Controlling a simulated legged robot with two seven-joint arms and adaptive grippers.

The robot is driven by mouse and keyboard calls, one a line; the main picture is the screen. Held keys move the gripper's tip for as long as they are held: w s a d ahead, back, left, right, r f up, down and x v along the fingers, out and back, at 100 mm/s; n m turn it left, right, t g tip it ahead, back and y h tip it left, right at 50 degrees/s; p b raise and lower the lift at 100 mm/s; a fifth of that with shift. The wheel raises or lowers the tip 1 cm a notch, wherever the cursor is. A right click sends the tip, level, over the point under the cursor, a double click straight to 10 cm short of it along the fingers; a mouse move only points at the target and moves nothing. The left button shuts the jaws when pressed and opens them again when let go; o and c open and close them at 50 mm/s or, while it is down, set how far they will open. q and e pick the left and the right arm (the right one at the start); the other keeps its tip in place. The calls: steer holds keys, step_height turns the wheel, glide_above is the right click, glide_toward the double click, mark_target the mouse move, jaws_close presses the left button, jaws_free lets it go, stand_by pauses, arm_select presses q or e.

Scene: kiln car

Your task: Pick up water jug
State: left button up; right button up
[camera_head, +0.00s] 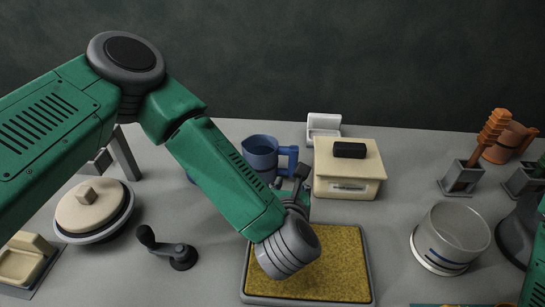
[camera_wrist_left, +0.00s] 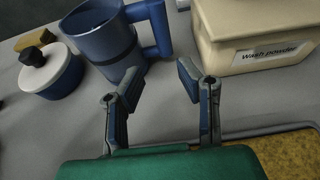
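The water jug, a dark blue jug with a blue side handle (camera_head: 258,151), stands on the grey table behind my left forearm in the head view. Its lower part is hidden by my arm. In the left wrist view the jug (camera_wrist_left: 103,38) stands upright at the upper left, its handle facing right. My left gripper (camera_head: 302,180) is near the jug's right side, partly hidden by its own wrist. In the wrist view my left gripper (camera_wrist_left: 158,82) is open and empty, its fingers apart from the jug and just short of the handle. My right gripper does not show.
A beige wash powder box (camera_head: 345,188) stands close right of the jug. A yellow mat in a grey tray (camera_head: 367,280) lies under my left wrist.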

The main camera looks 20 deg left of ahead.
mark_target(291, 167)
arm_select(q)
steer(key=x, duration=0.4)
steer(key=d+x, duration=0.1)
steer(key=x, duration=0.1)
steer(key=shift+w, duration=0.1)
steer(key=shift+w+a+f, duration=0.2)
steer(key=shift+w+a, duration=0.3)
steer(key=x, duration=0.3)
steer(key=shift+w+a, duration=0.15)
steer(key=shift+w, duration=0.2)
steer(key=shift+w+f, duration=0.15)
steer(key=shift+w, duration=0.2)
steer(key=shift+w+d, duration=0.1)
steer(key=shift+d, duration=0.25)
steer(key=shift+a, duration=0.1)
jaws_close()
steer(key=shift+a, duration=0.15)
